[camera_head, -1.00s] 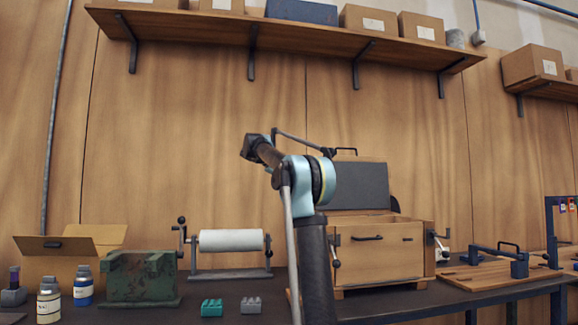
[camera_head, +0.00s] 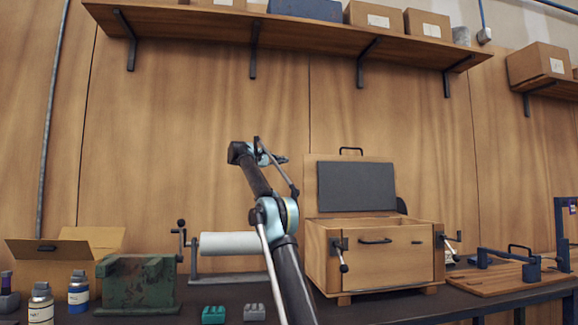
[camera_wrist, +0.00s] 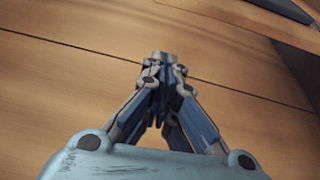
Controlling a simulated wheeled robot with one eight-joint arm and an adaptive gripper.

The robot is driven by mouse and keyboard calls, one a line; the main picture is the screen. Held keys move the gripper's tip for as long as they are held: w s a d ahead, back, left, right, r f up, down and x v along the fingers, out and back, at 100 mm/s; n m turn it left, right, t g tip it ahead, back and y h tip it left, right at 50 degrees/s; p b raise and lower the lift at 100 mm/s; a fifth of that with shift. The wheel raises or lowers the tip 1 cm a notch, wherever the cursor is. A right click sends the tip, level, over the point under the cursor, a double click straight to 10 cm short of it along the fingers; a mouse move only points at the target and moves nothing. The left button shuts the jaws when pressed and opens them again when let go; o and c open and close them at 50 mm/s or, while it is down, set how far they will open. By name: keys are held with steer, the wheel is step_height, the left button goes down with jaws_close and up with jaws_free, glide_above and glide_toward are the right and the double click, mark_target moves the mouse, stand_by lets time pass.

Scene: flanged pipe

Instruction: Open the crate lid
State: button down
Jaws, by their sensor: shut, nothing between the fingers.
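The wooden crate (camera_head: 385,265) stands on the bench right of my arm. Its lid (camera_head: 356,187) is raised upright at the back, with a dark grey inner panel and a black handle (camera_head: 350,150) on top. The crate's top is open, but its inside is hardly visible from this low angle. The front has a dark pull and a crank-like latch (camera_head: 341,256) at its left. My gripper (camera_wrist: 163,60) is shut and empty in the wrist view, against the wooden wall. In the head view it is up left of the lid, small and apart from it.
A green block (camera_head: 138,281), a white roll on a stand (camera_head: 230,244) and an open cardboard box (camera_head: 60,258) are on the left. A wooden board with a clamp (camera_head: 510,275) lies to the right. A loaded shelf (camera_head: 290,32) runs overhead.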

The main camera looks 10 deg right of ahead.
steer(key=x, duration=0.9)
steer(key=shift+s+a+r, duration=0.1)
steer(key=shift+s, duration=0.9)
steer(key=shift+s+a, duration=0.1)
steer(key=shift+s, duration=0.9)
steer(key=shift+s, duration=0.1)
